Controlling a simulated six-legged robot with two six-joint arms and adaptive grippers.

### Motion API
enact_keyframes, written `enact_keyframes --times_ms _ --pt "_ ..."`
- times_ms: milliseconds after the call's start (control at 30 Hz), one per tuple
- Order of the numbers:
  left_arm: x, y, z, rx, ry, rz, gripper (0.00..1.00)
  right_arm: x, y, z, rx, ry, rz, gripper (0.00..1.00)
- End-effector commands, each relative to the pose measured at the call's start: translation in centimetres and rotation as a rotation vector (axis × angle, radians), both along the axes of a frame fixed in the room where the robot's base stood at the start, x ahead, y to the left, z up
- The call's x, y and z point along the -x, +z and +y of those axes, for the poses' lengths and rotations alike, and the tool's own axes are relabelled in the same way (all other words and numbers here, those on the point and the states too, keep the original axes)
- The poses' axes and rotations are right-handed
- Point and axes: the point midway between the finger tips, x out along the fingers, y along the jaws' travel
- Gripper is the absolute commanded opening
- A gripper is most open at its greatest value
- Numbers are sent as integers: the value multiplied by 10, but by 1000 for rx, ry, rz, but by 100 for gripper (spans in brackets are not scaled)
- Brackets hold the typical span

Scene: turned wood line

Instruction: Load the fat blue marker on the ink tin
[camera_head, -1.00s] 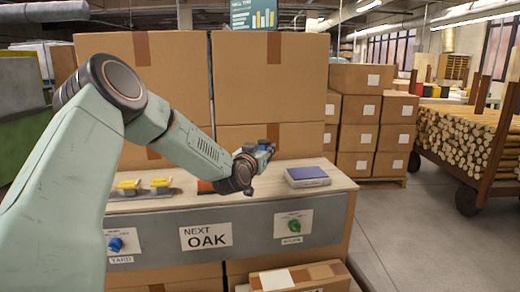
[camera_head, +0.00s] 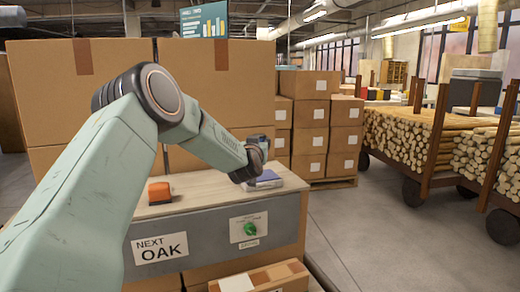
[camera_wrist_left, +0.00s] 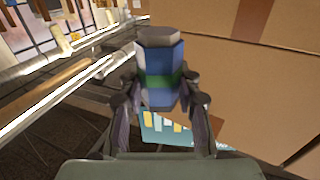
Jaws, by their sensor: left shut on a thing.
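The fat blue marker (camera_wrist_left: 160,85) is between the two fingers of my left gripper (camera_wrist_left: 160,100) in the left wrist view. It is faceted, blue with a green band and a grey end. In the head view my left gripper (camera_head: 260,142) is small, partly hidden behind my wrist, and stands above the bench by the ink tin. The ink tin (camera_head: 268,181) is a flat box with a blue-violet top and pale sides, lying on the bench. My wrist covers part of its left side. The marker is above the tin, not seen touching it. My right gripper is not in view.
The bench (camera_head: 203,187) has an orange block (camera_head: 159,192) on it. Large cartons (camera_head: 220,85) rise behind the bench. A log cart (camera_head: 425,135) and open floor are on the right.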

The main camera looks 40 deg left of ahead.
Motion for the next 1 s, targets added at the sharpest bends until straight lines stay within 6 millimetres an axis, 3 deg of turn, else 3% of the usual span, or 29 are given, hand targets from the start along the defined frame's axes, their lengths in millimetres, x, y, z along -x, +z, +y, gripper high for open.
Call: enact_keyframes --times_ms 367,800,1000 --pt "5 -6 11 0 26 -2 1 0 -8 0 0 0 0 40" --pt "4 -49 10 0 24 -2 1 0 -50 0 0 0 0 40" --pt "3 -58 8 0 22 -2 1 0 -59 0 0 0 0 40"
